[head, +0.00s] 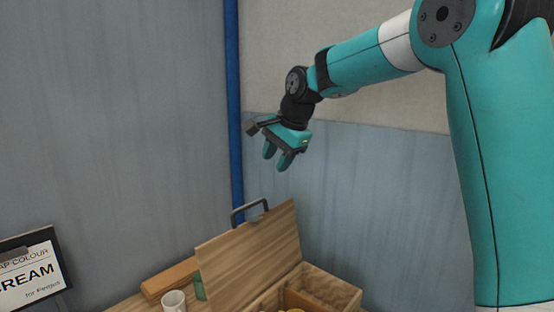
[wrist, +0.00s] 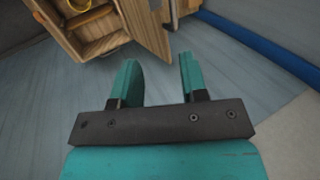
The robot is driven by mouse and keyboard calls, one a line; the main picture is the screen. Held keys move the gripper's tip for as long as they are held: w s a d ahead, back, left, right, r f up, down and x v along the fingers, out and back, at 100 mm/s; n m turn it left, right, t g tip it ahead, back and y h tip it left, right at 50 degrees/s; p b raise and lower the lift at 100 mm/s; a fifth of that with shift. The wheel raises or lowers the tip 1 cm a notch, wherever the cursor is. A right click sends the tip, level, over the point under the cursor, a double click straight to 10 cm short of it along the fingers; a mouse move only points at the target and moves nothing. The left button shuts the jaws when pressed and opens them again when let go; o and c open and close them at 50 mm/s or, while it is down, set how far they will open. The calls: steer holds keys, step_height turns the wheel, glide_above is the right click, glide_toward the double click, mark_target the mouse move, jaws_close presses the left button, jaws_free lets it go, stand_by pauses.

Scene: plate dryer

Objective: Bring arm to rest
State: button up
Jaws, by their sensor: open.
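My gripper (head: 277,162) is teal with a dark wrist. In the head view it hangs in the air above and behind the wooden box, apart from everything. Its two fingers point down and are spread with nothing between them. The wrist view also shows the two teal fingers (wrist: 158,82) apart and empty. My arm reaches in from the right of the head view, with its forearm sloping down to the left.
A wooden box (head: 335,287) with a raised lid (head: 252,258) and dark handle stands below. A white mug (head: 174,301), a green item (head: 199,286) and a wooden block (head: 170,279) are beside it. A sign (head: 30,275) stands left. A blue pole (head: 234,100) runs up the wall.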

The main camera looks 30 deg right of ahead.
stand_by(0.3)
steer(key=s+a+f+n+g+b, duration=0.1)
steer(key=s+a+f+n+b, duration=0.2)
steer(key=s, duration=0.8)
steer(key=s+a+f+n+g+y+b, duration=0.1)
steer(key=s+a+f+n+g+b, duration=0.1)
steer(key=s+a+f+n, duration=0.5)
steer(key=s+a+f+n+g+y+b, duration=0.1)
steer(key=s+a+f+n+b, duration=0.3)
steer(key=s+n, duration=0.7)
steer(key=s+a+f, duration=0.2)
steer(key=s+f, duration=0.1)
steer(key=f, duration=0.1)
steer(key=shift+s+f+g, duration=0.15)
steer(key=shift+s+g, duration=0.25)
